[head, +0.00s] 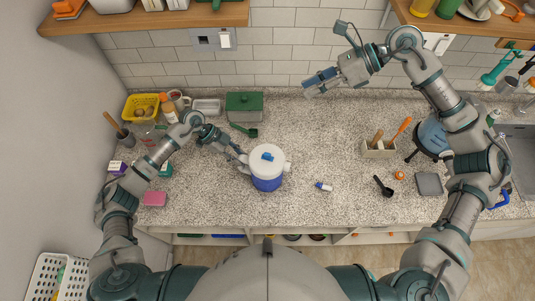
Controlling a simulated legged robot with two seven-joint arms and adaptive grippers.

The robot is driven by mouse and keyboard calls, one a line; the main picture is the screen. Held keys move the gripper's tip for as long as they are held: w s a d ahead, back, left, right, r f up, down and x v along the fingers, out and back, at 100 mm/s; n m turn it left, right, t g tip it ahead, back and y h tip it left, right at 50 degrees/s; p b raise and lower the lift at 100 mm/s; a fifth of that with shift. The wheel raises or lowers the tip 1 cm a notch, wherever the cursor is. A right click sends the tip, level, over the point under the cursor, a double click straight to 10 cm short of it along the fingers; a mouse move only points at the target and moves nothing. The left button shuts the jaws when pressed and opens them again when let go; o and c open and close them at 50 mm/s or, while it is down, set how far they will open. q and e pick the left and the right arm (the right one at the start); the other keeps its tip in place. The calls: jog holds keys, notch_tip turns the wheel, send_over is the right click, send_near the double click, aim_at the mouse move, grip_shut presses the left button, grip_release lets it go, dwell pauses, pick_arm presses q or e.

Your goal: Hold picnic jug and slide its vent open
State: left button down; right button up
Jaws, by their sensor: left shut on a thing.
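The picnic jug (267,183) stands upright on the speckled counter, with a blue body and a white lid. A small blue vent piece (267,157) sits on top of the lid; its position, open or closed, is too small to tell. My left gripper (246,164) is at the jug's left side, shut on it near the upper part; the fingertips are partly hidden against the jug. My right gripper (307,89) is raised above the back of the counter, to the right of the jug and apart from it. Its fingers are too small to read.
A green box (244,106) and a green scoop (243,130) lie behind the jug. A small blue-and-white item (324,186) lies to its right. A utensil holder (379,149) stands further right. A pink sponge (154,199) lies at the left. Counter around the jug's front is clear.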

jog(key=s+a+f+h, duration=0.2)
jog(key=a+f+h, duration=0.5)
jog(key=f, duration=0.4)
jog(key=h, duration=0.4)
send_over(267, 153)
jog(key=shift+m+t, duration=0.4)
notch_tip(267, 153, down, 8)
jog(key=shift+s+a+r, duration=0.1)
jog(key=shift+a, duration=0.05)
jog(key=shift+f, duration=0.3)
jog(key=f, duration=0.5)
jog(key=shift+d, duration=0.2)
jog(key=shift+f, duration=0.85)
jog(key=shift+a, duration=0.1)
grip_shut()
